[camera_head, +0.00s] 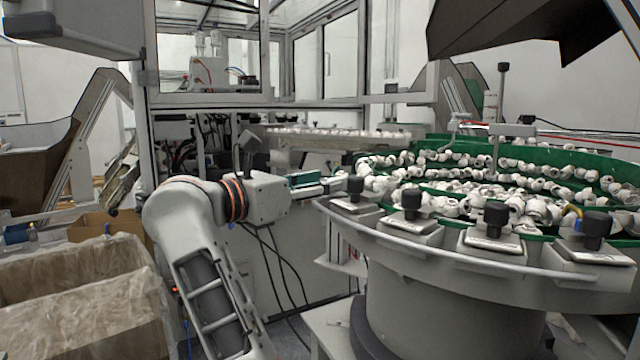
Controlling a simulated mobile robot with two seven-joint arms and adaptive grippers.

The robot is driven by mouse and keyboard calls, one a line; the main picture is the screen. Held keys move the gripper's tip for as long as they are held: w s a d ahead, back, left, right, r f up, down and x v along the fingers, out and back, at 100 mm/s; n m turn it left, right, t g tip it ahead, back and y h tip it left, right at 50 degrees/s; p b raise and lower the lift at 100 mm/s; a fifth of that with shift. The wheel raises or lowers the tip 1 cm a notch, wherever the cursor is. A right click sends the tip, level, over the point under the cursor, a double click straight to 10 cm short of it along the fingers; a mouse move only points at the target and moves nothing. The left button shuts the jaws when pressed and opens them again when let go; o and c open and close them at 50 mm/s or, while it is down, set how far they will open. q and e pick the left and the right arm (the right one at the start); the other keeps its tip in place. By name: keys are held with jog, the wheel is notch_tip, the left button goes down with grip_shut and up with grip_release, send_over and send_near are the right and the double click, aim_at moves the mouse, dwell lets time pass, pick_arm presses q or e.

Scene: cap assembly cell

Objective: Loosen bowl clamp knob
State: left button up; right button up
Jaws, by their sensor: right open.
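The round bowl feeder (440,255) stands on the right, its grey rim carrying several clamps with black knobs. The leftmost clamp knob (355,188) sits upright on its plate at the rim's left end. Other clamp knobs are the second (411,204), the third (495,218) and the rightmost one (596,229). My right gripper (340,183) is open and points right, with its fingers just left of the leftmost knob. I cannot tell whether the fingers touch or straddle that knob. My left gripper is not in view.
White caps (480,185) fill the green-walled bowl. A framed machine enclosure (250,100) stands behind my arm. A lined box (85,300) is at lower left, and cables (285,265) hang below the gripper. A dark chute (520,30) overhangs at upper right.

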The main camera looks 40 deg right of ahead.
jog(key=shift+c, duration=0.4)
jog(key=c, duration=1)
jog(key=shift+s+r+n+t+p, duration=0.2)
jog(key=shift+r+n+t+p, duration=0.1)
jog(key=shift+t+p, duration=0.25)
jog(key=shift+c, duration=0.2)
jog(key=shift+s+n+t, duration=0.1)
jog(key=shift+n+t, duration=0.3)
jog(key=shift+t, duration=0.15)
jog(key=n+t+y+p, duration=0.1)
jog(key=n+t+p, duration=0.1)
jog(key=t, duration=0.2)
jog(key=shift+s+d, duration=0.1)
jog(key=shift+f+n+t+y+p, duration=0.3)
jog(key=shift+n+t+y+p, duration=0.15)
jog(key=shift+n, duration=0.25)
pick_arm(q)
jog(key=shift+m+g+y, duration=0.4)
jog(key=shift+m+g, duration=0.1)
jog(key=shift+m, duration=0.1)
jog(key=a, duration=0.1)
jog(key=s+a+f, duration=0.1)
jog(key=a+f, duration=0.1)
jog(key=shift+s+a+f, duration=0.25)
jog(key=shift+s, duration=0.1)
